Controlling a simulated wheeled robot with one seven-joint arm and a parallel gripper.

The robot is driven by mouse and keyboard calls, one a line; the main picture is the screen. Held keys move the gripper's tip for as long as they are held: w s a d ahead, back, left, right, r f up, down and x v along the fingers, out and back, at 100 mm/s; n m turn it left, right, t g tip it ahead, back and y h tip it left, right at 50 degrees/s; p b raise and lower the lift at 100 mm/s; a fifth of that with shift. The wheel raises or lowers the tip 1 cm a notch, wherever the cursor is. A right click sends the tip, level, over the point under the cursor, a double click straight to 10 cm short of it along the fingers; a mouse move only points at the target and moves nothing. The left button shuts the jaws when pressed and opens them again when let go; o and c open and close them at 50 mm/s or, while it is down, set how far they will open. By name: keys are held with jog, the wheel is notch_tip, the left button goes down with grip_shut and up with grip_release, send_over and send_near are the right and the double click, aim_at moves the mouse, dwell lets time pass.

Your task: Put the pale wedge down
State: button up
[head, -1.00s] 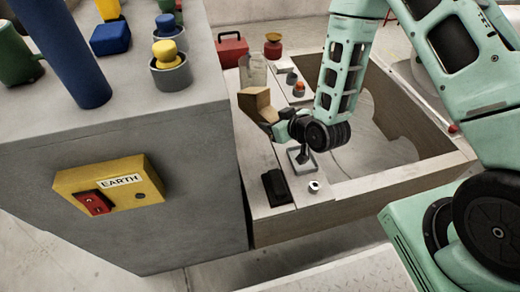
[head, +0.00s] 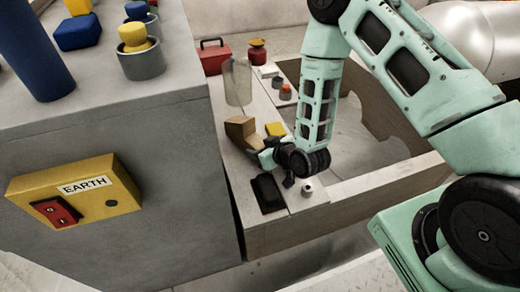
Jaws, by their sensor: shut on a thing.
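The pale wedge (head: 240,128) is a tan, wood-coloured block with a slanted face, at the far end of my gripper (head: 256,146). My gripper is shut on it, over the plank top of the low wooden frame (head: 225,122). I cannot tell whether the wedge touches the planks. My wrist hides part of the planks and most of the fingers.
A black block (head: 268,193) and a small pale ring (head: 307,190) lie near the wrist. A yellow block (head: 275,129), clear cylinder (head: 238,82) and red toolbox (head: 215,57) stand beyond. A large grey block (head: 110,150) bounds the left.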

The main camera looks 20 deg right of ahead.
jog(key=shift+f, duration=0.15)
jog(key=o, duration=1)
